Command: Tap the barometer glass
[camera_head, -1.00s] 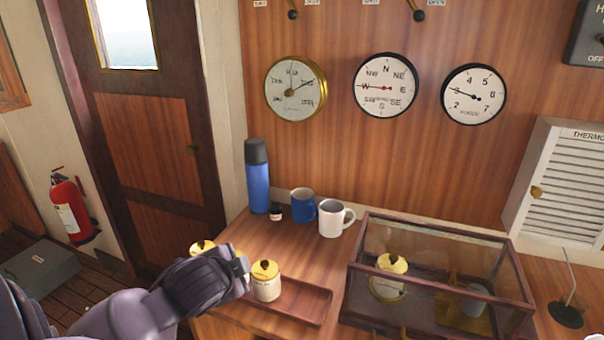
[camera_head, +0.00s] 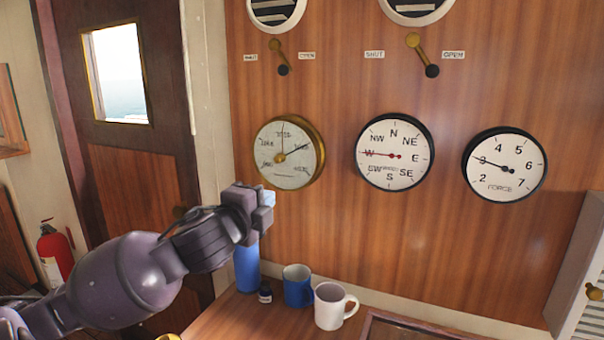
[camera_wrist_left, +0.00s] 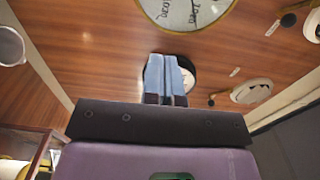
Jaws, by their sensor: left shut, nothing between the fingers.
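The barometer (camera_head: 287,155) is a round dial with a brass rim and a pale face, on the wood wall left of the wind and force dials. Its lower part also shows at the top edge of the left wrist view (camera_wrist_left: 187,12). My left gripper (camera_head: 266,200) is just below and left of the barometer in the head view, apart from its glass as far as I can tell. In the left wrist view its blue fingertips (camera_wrist_left: 171,75) are together, with nothing between them. My right gripper is out of view.
The wind dial (camera_head: 394,152) and force dial (camera_head: 504,164) hang to the right. Two levers sit above the dials. Below, a blue flask (camera_head: 246,268), a blue mug (camera_head: 297,286) and a white mug (camera_head: 334,306) stand on the counter. The wall between is clear.

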